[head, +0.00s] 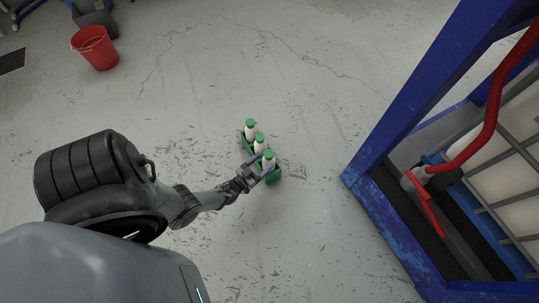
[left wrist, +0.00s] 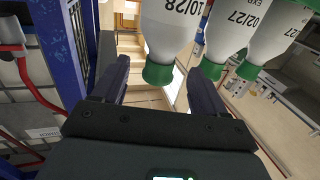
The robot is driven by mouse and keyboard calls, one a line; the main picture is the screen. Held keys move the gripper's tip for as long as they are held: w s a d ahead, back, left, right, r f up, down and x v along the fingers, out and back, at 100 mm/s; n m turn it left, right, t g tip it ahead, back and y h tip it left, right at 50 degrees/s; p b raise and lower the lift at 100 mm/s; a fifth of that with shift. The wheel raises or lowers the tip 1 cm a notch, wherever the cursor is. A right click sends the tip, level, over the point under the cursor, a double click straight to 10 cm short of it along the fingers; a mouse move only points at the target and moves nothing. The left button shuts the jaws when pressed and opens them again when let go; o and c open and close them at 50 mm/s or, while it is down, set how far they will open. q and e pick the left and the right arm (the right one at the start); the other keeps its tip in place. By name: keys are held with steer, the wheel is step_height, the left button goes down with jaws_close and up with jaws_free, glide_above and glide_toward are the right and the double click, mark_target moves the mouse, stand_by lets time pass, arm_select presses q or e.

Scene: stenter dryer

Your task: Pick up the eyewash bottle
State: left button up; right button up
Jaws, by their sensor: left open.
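Three white eyewash bottles with green caps stand in a row in a green holder (head: 275,177) on the floor in the head view. The nearest bottle (head: 268,162) is beside my left gripper (head: 259,170); the middle bottle (head: 260,144) and far bottle (head: 250,130) stand behind it. In the left wrist view the scene appears upside down. There the bottle marked 10/28 (left wrist: 170,28) has its cap in line between my open fingers, and they do not visibly grip it. Two other bottles, one marked 02/27 (left wrist: 228,30), are to its right. My right gripper is not in view.
A blue metal frame (head: 410,90) with a red hose (head: 490,110) and a caged white tank (head: 510,160) stands at the right. A red bucket (head: 95,48) is at the upper left. The concrete floor around the holder is clear.

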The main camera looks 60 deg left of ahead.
mark_target(265, 159)
arm_select(q)
steer(key=shift+w+a, duration=0.1)
steer(key=shift+w, duration=0.2)
steer(key=b+x, duration=0.1)
steer(key=x, duration=0.3)
steer(key=shift+a+b, duration=0.1)
steer(key=shift+b, duration=0.25)
steer(key=shift+w, duration=0.25)
steer(key=shift+s, duration=0.3)
steer(key=c, duration=0.5)
steer(key=shift+w, duration=0.1)
jaws_close()
steer(key=shift+r, duration=0.1)
